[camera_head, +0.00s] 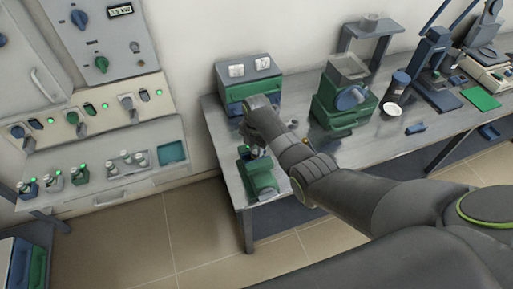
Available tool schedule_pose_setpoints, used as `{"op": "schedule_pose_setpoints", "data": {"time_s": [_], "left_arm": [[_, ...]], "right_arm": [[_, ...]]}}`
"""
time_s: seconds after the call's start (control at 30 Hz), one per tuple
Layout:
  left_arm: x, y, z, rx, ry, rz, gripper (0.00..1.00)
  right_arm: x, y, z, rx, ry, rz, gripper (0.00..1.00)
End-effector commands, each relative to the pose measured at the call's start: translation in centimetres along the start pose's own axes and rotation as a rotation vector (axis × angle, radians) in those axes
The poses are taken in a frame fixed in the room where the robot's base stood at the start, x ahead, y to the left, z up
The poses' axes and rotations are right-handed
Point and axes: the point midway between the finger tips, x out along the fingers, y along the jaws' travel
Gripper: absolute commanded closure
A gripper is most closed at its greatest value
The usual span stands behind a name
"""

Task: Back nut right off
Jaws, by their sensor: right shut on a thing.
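My right gripper (254,148) reaches down over the left end of the bench, at a small green device (259,178) near the bench's left edge. The gripper is shut on a small part at the top of this device. I take that part to be the nut, but the fingers and wrist hide most of it. How far it is threaded cannot be seen. My left gripper is not in view.
The grey bench (222,138) ends just left of the small device. A wall panel with switches (85,115) is at left.

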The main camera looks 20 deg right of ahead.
Motion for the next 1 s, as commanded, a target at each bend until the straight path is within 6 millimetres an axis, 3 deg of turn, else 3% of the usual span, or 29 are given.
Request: {"op": "schedule_pose_setpoints", "data": {"time_s": [0.5,1.0], "left_arm": [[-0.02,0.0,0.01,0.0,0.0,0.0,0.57],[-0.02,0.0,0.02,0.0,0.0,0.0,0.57]], "right_arm": [[-0.21,0.38,0.04,-0.368,-0.004,0.004,1.0],[-0.22,0.42,0.02,-0.451,-0.005,0.004,1.0]]}}
